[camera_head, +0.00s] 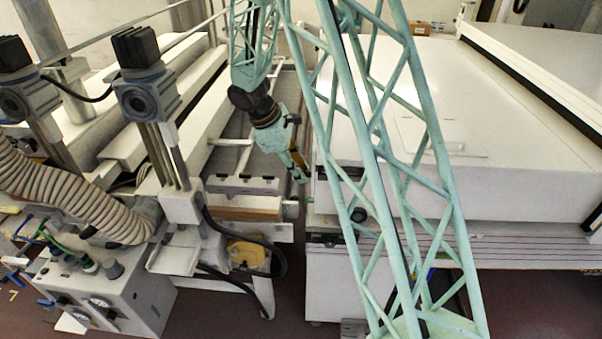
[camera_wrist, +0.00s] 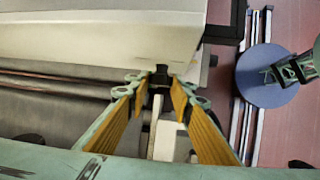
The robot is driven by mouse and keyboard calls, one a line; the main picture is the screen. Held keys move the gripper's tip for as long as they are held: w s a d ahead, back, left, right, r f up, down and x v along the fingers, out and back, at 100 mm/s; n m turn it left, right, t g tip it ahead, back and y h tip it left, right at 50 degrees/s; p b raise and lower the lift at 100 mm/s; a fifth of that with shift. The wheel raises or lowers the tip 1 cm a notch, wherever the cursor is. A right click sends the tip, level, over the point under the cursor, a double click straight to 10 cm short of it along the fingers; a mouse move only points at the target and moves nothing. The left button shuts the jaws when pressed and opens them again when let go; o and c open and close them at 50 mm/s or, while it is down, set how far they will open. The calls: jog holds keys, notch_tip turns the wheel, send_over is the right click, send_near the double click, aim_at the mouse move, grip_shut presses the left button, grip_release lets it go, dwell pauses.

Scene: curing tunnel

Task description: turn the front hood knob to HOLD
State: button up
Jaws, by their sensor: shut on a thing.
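My gripper (camera_head: 302,174) is at the left front corner of the large white hood (camera_head: 520,150), reaching down beside its left side. In the wrist view its two yellow-padded fingers (camera_wrist: 160,86) close in on a small dark knob-like part (camera_wrist: 161,74) at the hood's edge, and they are shut on it. In the head view the held part is hidden by the gripper. No pointer or HOLD marking can be read. A round black knob (camera_head: 358,214) shows low on the hood's front, partly behind my lattice arm.
A conveyor bed (camera_head: 245,185) runs left of the hood, with a narrow gap between. Two post-mounted grey units (camera_head: 147,95), a ribbed hose (camera_head: 75,195) and a control box (camera_head: 105,285) stand at the left. A black cable (camera_head: 280,262) hangs in front.

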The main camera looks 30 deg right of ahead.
jog(key=shift+s+a+f+m+t+h+b, duration=0.15)
jog(key=shift+t+h+b, duration=0.25)
jog(key=shift+b, duration=2.1)
jog(key=shift+m+t+h+b, duration=0.1)
jog(key=shift+t+h+b, duration=0.3)
jog(key=shift+b, duration=2.1)
jog(key=shift+s+a+f+m+t+h+b, duration=0.15)
jog(key=shift+t+b, duration=0.45)
jog(key=shift+b, duration=1.9)
jog(key=shift+s+t+h+b, duration=0.1)
jog(key=shift+t+h+b, duration=0.85)
jog(key=shift+b, duration=2)
jog(key=shift+f+m+t+h+b, duration=0.1)
jog(key=shift+m+t+h+b, duration=0.3)
jog(key=shift+t+h+b, duration=0.25)
jog(key=shift+s+a+f+m+t+h, duration=0.15)
jog(key=shift+m+t+h, duration=0.2)
jog(key=shift+t+h, duration=0.45)
jog(key=shift+s+d+f+m+t+h, duration=0.15)
jog(key=shift+m+t+h, duration=0.2)
jog(key=shift+t+h, duration=0.4)
jog(key=shift+w+a+f+m+t+h, duration=0.1)
jog(key=shift+f+m+t+h, duration=0.15)
jog(key=shift+m+t+h, duration=0.5)
jog(key=shift+t+h, duration=0.6)
jog(key=shift+h, duration=0.25)
